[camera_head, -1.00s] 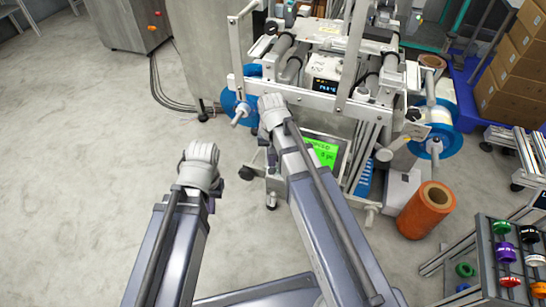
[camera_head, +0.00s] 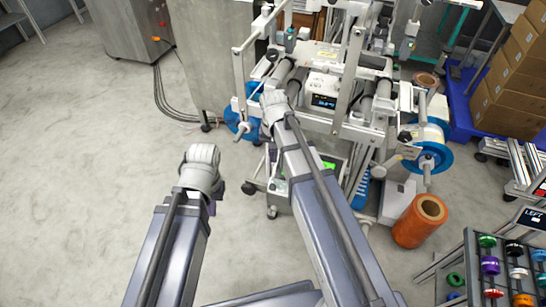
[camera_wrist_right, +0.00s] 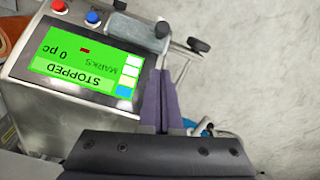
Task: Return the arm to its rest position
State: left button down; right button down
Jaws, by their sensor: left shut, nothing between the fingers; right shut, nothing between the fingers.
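Both my arms reach forward in the head view. My left gripper (camera_head: 213,203) hangs over bare floor, mostly hidden behind its wrist; what shows of it is shut and empty. My right arm ends in front of the reel machine (camera_head: 345,128), and its gripper is hidden there by the arm. In the right wrist view my right gripper (camera_wrist_right: 158,98) has its purple fingers together with nothing between them. They are just beside the machine's green screen (camera_wrist_right: 85,62), which reads "STOPPED" upside down. I cannot tell whether they touch the panel.
A blue reel (camera_head: 430,158) and an orange roll (camera_head: 420,221) are right of my right arm. A rack (camera_head: 475,265) of coloured spools stands at the lower right. Cardboard boxes (camera_head: 510,90) are at the far right. The floor (camera_head: 80,180) on the left is clear.

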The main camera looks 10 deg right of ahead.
notch_tip(320, 180, up, 5)
jog(key=p, duration=0.4)
jog(key=s+a+n+h, duration=0.1)
jog(key=s+a+n, duration=0.8)
jog(key=s, duration=0.7)
notch_tip(320, 180, up, 13)
jog(key=w+m+p, duration=0.1)
jog(key=p, duration=1.2)
jog(key=shift+a+r+m, duration=0.2)
jog(key=shift+a+m, duration=0.1)
jog(key=shift+a, duration=0.15)
jog(key=shift+w, duration=0.1)
